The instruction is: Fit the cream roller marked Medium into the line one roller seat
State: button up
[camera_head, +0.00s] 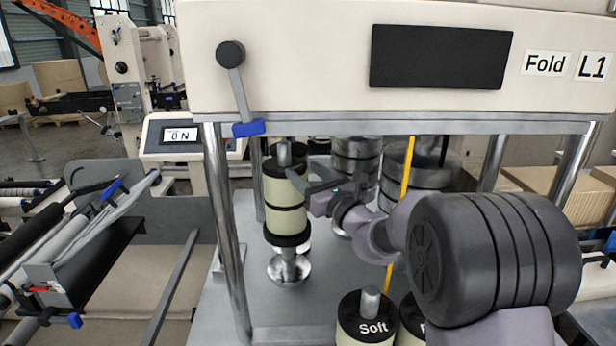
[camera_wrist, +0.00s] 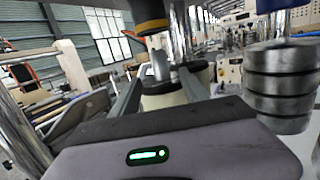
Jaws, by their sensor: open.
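A cream roller (camera_head: 285,192) with black bands stands upright on a silver flanged seat (camera_head: 289,268) under the Fold L1 machine. A metal shaft end shows at its top, and no size label is visible on it. My gripper (camera_head: 308,188) is open at the roller's upper right side. In the wrist view its fingers lie on either side of the cream roller (camera_wrist: 165,97); whether they touch it I cannot tell. A roller marked Soft (camera_head: 372,328) stands in front, with another cream roller (camera_head: 411,322) beside it, its label mostly hidden.
The Fold L1 housing (camera_head: 300,70) hangs above, with a lever (camera_head: 238,85) at its left. Metal posts (camera_head: 226,220) and a yellow rod (camera_head: 407,165) stand close by. Dark stacked cylinders (camera_head: 356,158) are behind my arm.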

jog(key=s+a+n+g+y, duration=0.1)
jog(key=s+a+n+g, duration=0.2)
jog(key=s+n, duration=0.3)
jog(key=s+a+n+g+y, duration=0.1)
jog(key=s+a+n+g, duration=0.15)
jog(key=s, duration=0.65)
jog(key=s+a+n+g, duration=0.3)
jog(key=s+n+g, duration=0.1)
jog(key=s+n, duration=0.25)
jog(key=s+d+f+n+g+h, duration=0.1)
jog(key=s+d+f+n+h, duration=0.2)
jog(key=s, duration=0.6)
jog(key=s+d+f+n+g+h, duration=0.2)
jog(key=s+d+f+n, duration=0.15)
jog(key=s, duration=0.45)
jog(key=s+d+f+n+t+h, duration=0.1)
jog(key=s+d+f+n+h, duration=0.2)
jog(key=d, duration=0.5)
jog(key=shift+s+d+f+n+h, duration=0.35)
jog(key=shift+s+n+h, duration=0.2)
jog(key=shift+s+h, duration=0.45)
jog(key=shift+f, duration=0.1)
